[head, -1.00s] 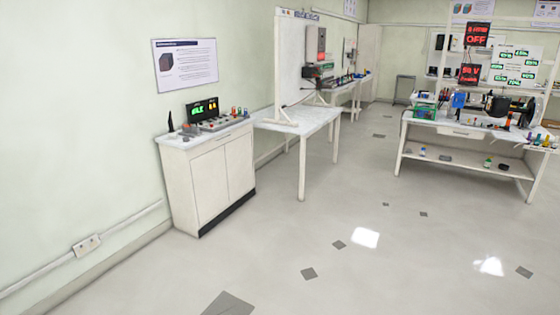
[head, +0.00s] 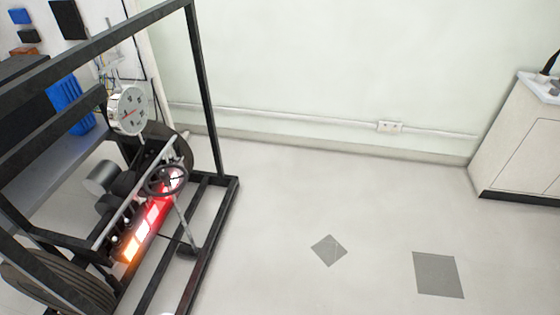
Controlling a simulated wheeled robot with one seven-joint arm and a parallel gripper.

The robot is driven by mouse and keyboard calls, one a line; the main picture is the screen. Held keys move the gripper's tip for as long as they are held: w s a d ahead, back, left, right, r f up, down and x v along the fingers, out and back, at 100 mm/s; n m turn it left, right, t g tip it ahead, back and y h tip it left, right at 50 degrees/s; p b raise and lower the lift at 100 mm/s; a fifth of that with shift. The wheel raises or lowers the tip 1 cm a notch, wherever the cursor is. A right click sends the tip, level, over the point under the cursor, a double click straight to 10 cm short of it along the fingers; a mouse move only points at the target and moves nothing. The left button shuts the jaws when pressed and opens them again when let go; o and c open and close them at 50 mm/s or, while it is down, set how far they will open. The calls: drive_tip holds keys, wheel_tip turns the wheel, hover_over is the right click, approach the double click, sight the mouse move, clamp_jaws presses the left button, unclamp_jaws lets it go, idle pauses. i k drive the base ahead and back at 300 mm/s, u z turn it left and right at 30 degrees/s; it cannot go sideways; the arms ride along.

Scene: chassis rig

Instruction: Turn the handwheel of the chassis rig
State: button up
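The chassis rig (head: 207,90) stands at the left of the head view, a black open frame with tyres low inside it. A glowing red and orange strip (head: 150,222) lies just below and left of the handwheel. My gripper is not in view, so its distance from the handwheel cannot be told.
The grey floor (head: 330,200) right of the rig is clear, with dark flat floor tiles (head: 438,274). A white cabinet (head: 520,150) stands at the right edge. A wall with a socket (head: 390,127) closes off the back.

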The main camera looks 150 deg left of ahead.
sight(164, 176)
drive_tip(key=z, duration=1.2)
drive_tip(key=k, duration=2.55)
drive_tip(key=z, duration=1.25)
